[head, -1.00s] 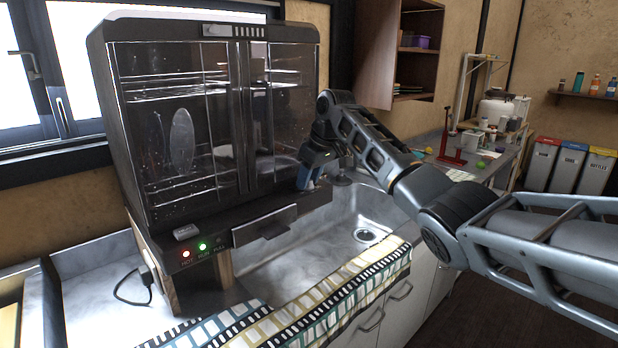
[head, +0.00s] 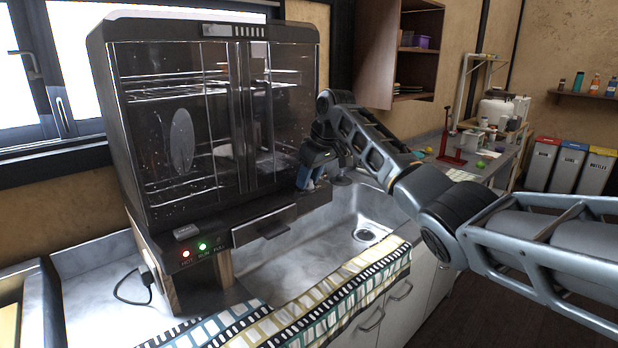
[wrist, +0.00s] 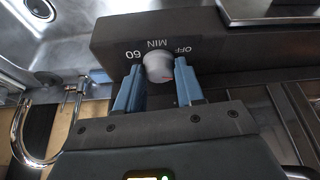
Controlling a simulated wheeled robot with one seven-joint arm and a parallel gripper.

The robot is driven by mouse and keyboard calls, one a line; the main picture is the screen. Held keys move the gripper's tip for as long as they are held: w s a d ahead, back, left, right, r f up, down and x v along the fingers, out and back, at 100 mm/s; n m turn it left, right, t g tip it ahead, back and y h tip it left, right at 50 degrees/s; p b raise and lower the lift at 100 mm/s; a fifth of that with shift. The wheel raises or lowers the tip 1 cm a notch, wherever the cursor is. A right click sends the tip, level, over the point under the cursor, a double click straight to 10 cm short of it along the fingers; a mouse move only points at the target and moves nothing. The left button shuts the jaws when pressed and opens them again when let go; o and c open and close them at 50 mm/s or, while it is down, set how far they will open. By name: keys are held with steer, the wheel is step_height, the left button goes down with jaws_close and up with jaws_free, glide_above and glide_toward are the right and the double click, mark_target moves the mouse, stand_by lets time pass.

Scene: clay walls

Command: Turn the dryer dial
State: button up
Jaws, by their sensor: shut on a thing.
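The dryer (head: 190,150) is a dark cabinet with clear doors standing over the sink. Its dial (wrist: 158,67) is a light grey round knob with a red mark, on the dark front panel in the wrist view. The labels 60, MIN and OFF are around it, appearing upside down. The red mark is on the side toward OFF. My gripper (wrist: 160,92) has its two blue fingers on either side of the dial, shut on it. In the head view my gripper (head: 309,180) is at the dryer's lower right corner, and the dial is hidden there.
Red and green lights (head: 194,250) glow on the dryer's lower left front. A drawer-like tray (head: 264,226) juts from its front. The sink (head: 340,232) lies below, with a patterned cloth (head: 330,295) on the front edge. A curved faucet (wrist: 35,135) shows beside my gripper.

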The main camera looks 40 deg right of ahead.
stand_by(0.3)
steer(key=o, duration=1)
steer(key=b+v, duration=0.1)
steer(key=v, duration=0.6)
steer(key=shift+r, duration=0.4)
steer(key=shift+s, duration=0.15)
